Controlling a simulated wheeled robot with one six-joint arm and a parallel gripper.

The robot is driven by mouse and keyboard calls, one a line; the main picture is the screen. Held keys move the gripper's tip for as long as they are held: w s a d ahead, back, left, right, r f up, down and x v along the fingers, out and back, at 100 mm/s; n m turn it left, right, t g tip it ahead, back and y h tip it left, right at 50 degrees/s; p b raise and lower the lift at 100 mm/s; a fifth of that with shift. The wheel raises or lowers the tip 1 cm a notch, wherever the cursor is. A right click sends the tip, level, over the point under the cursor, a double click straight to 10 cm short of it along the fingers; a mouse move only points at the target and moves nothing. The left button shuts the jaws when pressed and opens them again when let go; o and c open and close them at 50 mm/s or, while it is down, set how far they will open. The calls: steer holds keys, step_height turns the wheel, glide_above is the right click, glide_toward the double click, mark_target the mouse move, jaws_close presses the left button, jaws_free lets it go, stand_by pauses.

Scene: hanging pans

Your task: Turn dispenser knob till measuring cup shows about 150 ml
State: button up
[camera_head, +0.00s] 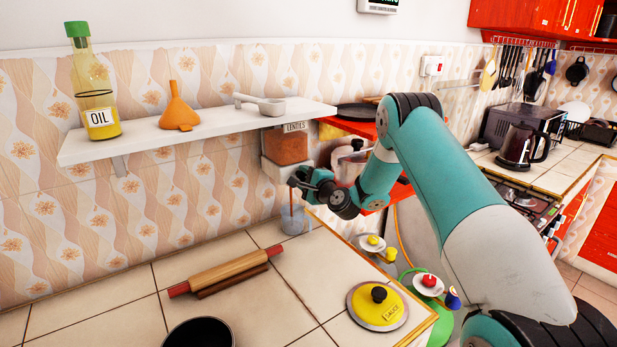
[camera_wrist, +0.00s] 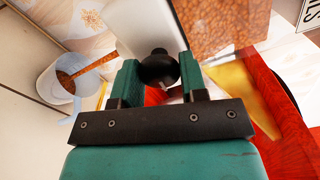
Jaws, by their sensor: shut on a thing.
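The dispenser (camera_head: 287,147), labelled for lentils and filled with orange-brown lentils, hangs on the wall below the shelf; its container (camera_wrist: 222,25) also shows in the wrist view. My gripper (camera_head: 298,178) is at the dispenser's lower front. In the wrist view my gripper (camera_wrist: 158,78) is shut on the black knob (camera_wrist: 158,67), one finger on each side. The clear measuring cup (camera_head: 292,222) stands on the counter below the dispenser. In the wrist view the cup (camera_wrist: 52,88) is at the left, with an orange-brown streak at its mouth. I cannot read its level.
A shelf (camera_head: 210,128) above holds an oil bottle (camera_head: 98,85), an orange funnel (camera_head: 179,108) and a white scoop (camera_head: 262,103). A rolling pin (camera_head: 225,272) lies on the tiled counter, left of the cup.

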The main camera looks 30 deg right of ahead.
steer(key=shift+s+f+m+p, duration=0.15)
steer(key=shift+m+p, duration=0.25)
steer(key=shift+m, duration=1.55)
steer(key=shift+w+f+m+p, duration=0.1)
steer(key=shift+m+p, duration=0.25)
steer(key=shift+m, duration=1.6)
steer(key=o, duration=0.9)
steer(key=shift+r, duration=0.1)
